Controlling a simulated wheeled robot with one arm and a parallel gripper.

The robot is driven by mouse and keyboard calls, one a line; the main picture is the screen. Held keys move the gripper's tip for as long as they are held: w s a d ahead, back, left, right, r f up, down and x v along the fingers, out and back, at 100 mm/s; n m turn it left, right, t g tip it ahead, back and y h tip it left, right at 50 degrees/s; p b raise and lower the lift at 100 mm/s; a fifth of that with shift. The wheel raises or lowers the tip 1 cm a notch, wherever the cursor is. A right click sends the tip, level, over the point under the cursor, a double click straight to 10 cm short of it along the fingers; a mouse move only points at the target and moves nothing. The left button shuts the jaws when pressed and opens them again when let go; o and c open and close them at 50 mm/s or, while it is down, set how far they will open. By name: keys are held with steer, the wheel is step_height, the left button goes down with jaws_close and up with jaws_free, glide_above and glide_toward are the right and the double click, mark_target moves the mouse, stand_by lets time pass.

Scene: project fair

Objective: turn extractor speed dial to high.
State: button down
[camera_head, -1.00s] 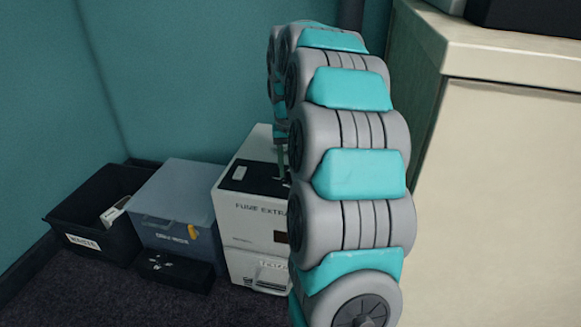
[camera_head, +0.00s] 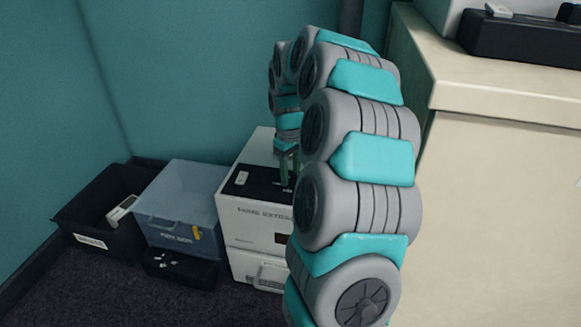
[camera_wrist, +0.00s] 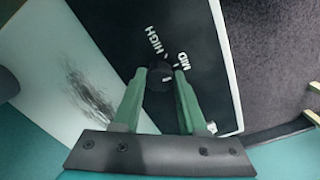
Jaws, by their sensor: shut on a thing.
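The fume extractor (camera_head: 255,216) is a white box with a black panel on top, standing on the floor against the teal wall. In the wrist view, its small dark round speed dial (camera_wrist: 160,79) sits on the black panel (camera_wrist: 192,22), with the words HIGH and MID printed beside it. My gripper (camera_wrist: 160,74) has its green fingers on both sides of the dial, shut on it. A small pale mark shows on the dial; I cannot tell exactly which label it points to. In the head view my gripper (camera_head: 289,170) is at the panel, and my arm hides the dial.
A clear-topped blue bin (camera_head: 178,207) and a black bin (camera_head: 98,215) stand left of the extractor. A small black tray (camera_head: 180,270) lies in front. A cream cabinet (camera_head: 490,215) stands close on the right. Carpet at front left is clear.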

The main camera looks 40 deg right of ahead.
mark_target(290, 175)
steer(key=n+p, duration=0.1)
steer(key=n, duration=0.1)
steer(key=n+p, duration=0.2)
steer(key=n, duration=0.1)
steer(key=shift+r+n, duration=0.25)
steer(key=shift+n, duration=0.05)
steer(key=shift+f+n+p, duration=0.15)
steer(key=shift+n+p, duration=1.15)
steer(key=shift+n, duration=0.8)
steer(key=shift+c, duration=2.2)
jaws_free()
step_height(290, 175, up, 7)
steer(key=shift+r, duration=0.35)
